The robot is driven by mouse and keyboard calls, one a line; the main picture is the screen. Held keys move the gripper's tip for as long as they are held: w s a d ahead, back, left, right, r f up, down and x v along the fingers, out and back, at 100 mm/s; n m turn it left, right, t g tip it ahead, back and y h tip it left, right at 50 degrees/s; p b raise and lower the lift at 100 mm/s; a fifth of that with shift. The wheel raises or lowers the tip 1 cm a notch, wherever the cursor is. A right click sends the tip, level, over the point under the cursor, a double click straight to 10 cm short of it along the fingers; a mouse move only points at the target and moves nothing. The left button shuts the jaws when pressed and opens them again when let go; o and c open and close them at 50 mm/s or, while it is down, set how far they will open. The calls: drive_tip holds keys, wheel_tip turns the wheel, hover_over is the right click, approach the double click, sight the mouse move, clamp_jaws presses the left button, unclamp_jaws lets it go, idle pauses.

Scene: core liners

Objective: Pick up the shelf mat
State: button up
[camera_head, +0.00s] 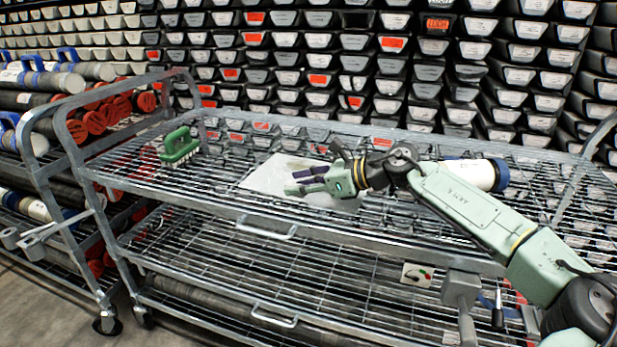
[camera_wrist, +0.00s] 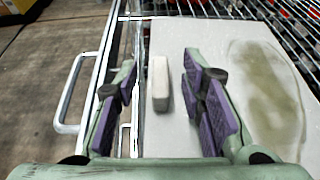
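The shelf mat (camera_head: 268,176) is a pale, flat sheet on the top wire shelf of the cart. In the wrist view the mat (camera_wrist: 225,40) has a large olive-brown stain on its right side. My gripper (camera_head: 301,180) is over the mat, open. In the wrist view my gripper (camera_wrist: 160,68) has its purple-padded fingers apart. A small whitish block (camera_wrist: 160,84) shows between the fingers, seemingly on the mat. My gripper and arm hide part of the mat in the head view.
A green-handled brush (camera_head: 180,147) stands on the shelf's left. A pale tube with a blue end (camera_head: 478,174) lies behind my arm. The cart's metal front rail (camera_head: 200,200) and handle (camera_head: 266,229) run along the near edge. Stacked core trays (camera_head: 330,60) fill the back.

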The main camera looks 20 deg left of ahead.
drive_tip(key=shift+c, duration=0.2)
clamp_jaws()
idle(0.3)
